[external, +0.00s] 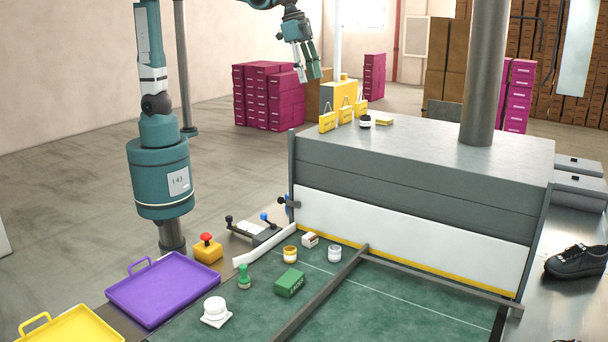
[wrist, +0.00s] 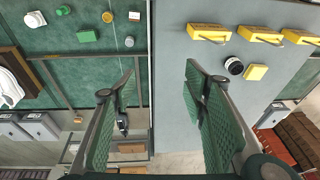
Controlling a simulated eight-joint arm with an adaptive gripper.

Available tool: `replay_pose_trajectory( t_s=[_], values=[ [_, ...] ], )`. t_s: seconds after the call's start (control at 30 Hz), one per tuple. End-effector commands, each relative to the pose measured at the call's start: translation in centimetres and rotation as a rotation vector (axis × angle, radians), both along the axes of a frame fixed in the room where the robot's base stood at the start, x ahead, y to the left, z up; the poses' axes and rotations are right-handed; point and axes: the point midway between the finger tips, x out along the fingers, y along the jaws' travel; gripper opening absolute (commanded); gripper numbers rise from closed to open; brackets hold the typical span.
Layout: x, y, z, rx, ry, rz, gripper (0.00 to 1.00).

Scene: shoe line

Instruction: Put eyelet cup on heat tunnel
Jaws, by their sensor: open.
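The heat tunnel (external: 430,150) is the large grey box with a white front panel; its grey top (wrist: 200,100) fills the middle right of the wrist view. Two small cups stand on the green belt in front of it: a yellow-banded one (external: 290,254) and a pale grey-white one (external: 334,253). They also show in the wrist view, the yellow one (wrist: 107,17) and the grey-white one (wrist: 129,41). I cannot tell for sure which is the eyelet cup. My gripper (external: 308,76) is open and empty, high above the scene; its spread fingers (wrist: 160,76) show in the wrist view.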

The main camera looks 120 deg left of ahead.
Motion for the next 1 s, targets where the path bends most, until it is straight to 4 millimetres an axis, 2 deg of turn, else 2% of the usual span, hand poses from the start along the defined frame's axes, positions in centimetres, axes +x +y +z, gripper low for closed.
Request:
replay_pose_trajectory(
  t_s=[0.1,0.4,0.67,1.0],
  values=[
    [-1.9,-2.5,0.2,0.002,-0.027,-0.003,0.44],
    [-6.5,-7.7,-0.1,0.001,-0.093,-0.007,0.44],
    [-10.6,-11.6,-1.0,-0.006,-0.151,-0.011,0.44],
    [-16.1,-16.2,-3.1,-0.023,-0.228,-0.016,0.44]
  ],
)
